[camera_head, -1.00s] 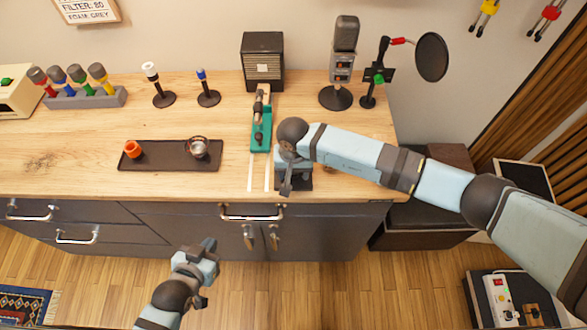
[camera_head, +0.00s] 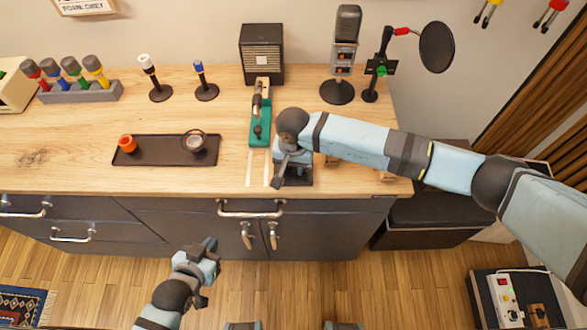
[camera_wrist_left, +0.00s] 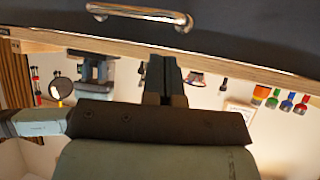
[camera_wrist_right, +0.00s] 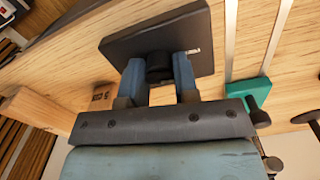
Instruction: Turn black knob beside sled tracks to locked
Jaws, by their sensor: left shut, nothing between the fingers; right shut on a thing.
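The black knob (camera_wrist_right: 160,68) stands on a dark square plate (camera_wrist_right: 118,45) in the right wrist view. My right gripper (camera_wrist_right: 159,84) is shut on the knob, one finger on each side. In the head view, my right gripper (camera_head: 291,160) is over the plate at the table's front edge and hides the knob. The white sled tracks (camera_head: 249,168) run just left of it, with the green sled (camera_head: 260,130) at their far end. Small white lettering on the plate is unreadable. My left gripper (camera_head: 207,251) is shut and empty, in front of the drawers.
A dark tray (camera_head: 165,152) with an orange cup (camera_head: 128,144) and a small metal pot (camera_head: 194,142) is left of the tracks. A microphone (camera_head: 344,45) and a black box (camera_head: 262,53) stand behind. A wooden block (camera_wrist_right: 45,112) is near the plate.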

